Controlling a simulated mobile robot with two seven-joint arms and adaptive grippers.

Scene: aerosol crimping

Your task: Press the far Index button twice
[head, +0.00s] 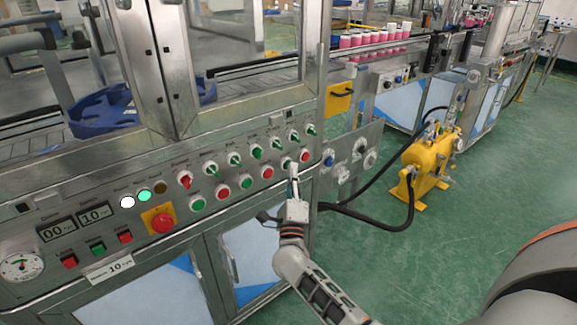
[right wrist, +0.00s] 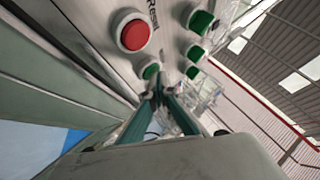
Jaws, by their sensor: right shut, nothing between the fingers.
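The control panel (head: 150,205) has a lower row of round green and red push buttons. My right gripper (head: 292,168) is shut and empty, its tips in front of the far end of this row. A green button (head: 286,163) is just beside the tips, and a red button (head: 305,156) is to their right. In the right wrist view, the shut fingers (right wrist: 158,93) point at a green button (right wrist: 150,71); I cannot tell whether they touch. A red button (right wrist: 134,34) there is labelled "Reset". No Index label is readable. My left gripper is not in view.
Selector switches (head: 255,151) run above the buttons; some also show in the right wrist view (right wrist: 200,22). A red emergency stop (head: 162,222) is at the left. A yellow pump (head: 425,160) with black hoses stands on the open green floor to the right.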

